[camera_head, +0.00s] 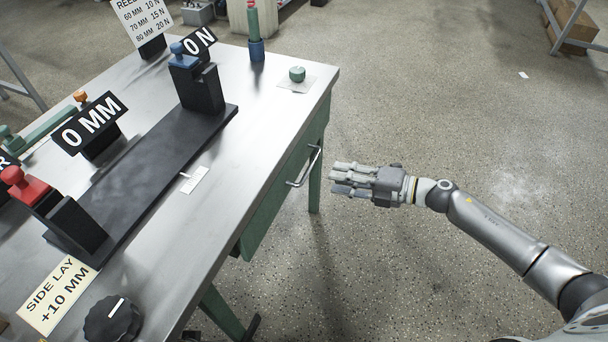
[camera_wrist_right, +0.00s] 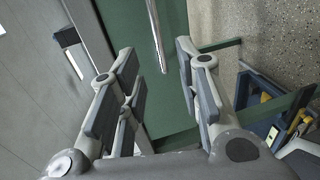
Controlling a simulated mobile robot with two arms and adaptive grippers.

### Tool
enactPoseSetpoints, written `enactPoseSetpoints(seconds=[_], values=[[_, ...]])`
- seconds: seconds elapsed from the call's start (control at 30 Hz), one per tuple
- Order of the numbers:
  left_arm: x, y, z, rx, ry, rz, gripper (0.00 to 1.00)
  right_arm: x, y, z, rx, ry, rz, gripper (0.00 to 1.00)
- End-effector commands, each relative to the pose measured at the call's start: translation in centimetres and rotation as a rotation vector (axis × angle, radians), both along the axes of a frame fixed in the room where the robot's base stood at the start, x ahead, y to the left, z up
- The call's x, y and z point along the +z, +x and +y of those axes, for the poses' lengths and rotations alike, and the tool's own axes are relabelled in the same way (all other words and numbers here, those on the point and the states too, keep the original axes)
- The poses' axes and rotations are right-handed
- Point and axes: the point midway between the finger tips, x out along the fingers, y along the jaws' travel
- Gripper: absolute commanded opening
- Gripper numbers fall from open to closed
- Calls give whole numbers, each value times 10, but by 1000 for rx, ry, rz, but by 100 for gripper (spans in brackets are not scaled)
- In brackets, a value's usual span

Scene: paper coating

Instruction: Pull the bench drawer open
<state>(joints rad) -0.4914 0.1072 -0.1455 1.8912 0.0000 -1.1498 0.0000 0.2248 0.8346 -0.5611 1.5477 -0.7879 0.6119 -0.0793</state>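The bench drawer (camera_head: 266,214) is a green front under the right edge of the grey bench top, and it looks about flush with the bench side. Its metal bar handle (camera_head: 306,168) sticks out from it. My right gripper (camera_head: 335,179) is to the right of the handle with its fingers pointing at it, a small gap apart. In the right wrist view the fingers are spread, and the handle (camera_wrist_right: 156,32) lies ahead, between the fingertip lines. Nothing is held. My left gripper is out of view.
The bench top (camera_head: 262,112) carries a black fixture (camera_head: 150,170) with red and blue knobs, a black dial (camera_head: 112,320) and a small green weight (camera_head: 297,74). A green bench leg (camera_head: 315,190) stands behind the handle.

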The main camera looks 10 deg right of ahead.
Motion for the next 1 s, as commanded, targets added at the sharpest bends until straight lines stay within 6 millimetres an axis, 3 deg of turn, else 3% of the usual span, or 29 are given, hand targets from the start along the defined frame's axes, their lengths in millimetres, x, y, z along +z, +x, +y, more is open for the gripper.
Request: enactPoseSetpoints(seconds=[0.43, 0.6, 0.9, 1.0], values=[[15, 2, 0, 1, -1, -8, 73, -15, 44, 65, -3, 6, -1, 32], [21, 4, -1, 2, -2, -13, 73, -18, 52, 75, -4, 4, 1, 32], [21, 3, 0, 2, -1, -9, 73, -19, 53, 77, -5, 3, 1, 32], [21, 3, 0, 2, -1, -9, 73, -19, 52, 77, -5, 3, 1, 20]])
